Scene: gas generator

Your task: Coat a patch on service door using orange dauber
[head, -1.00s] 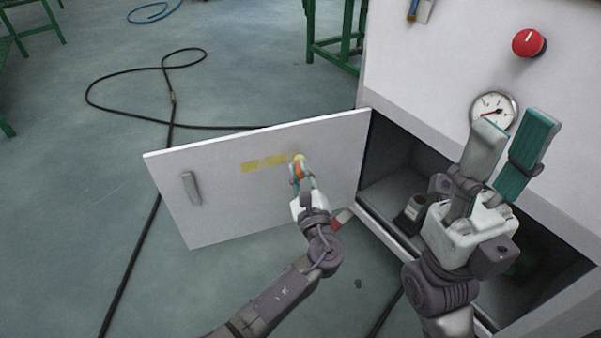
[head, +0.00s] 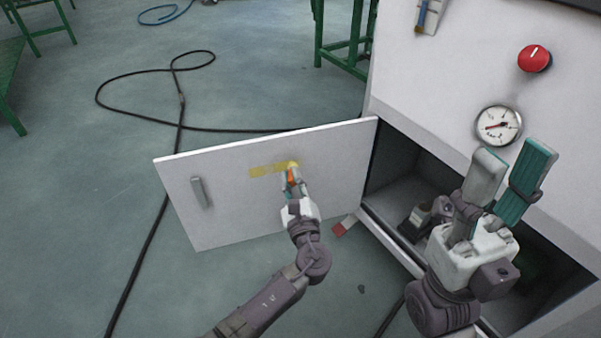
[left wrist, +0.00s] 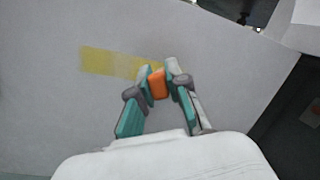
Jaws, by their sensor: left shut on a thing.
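The white service door (head: 240,205) stands open, with a grey handle (head: 201,193) near its left edge. A yellow coated strip (head: 262,170) lies on its upper middle; it also shows in the left wrist view (left wrist: 105,62). My left gripper (head: 292,178) is shut on the orange dauber (left wrist: 158,84), at the right end of the strip. The dauber's tip is mostly hidden behind the fingers, so I cannot tell whether it touches the door. My right gripper (head: 508,172) is open and empty in front of the cabinet, its fingers pointing up.
The white generator cabinet (head: 440,80) stands at the right, with a red knob (head: 535,59), a gauge (head: 498,125) and an open dark compartment (head: 395,165). A black cable (head: 150,240) lies on the floor. Green metal stands (head: 340,50) are behind.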

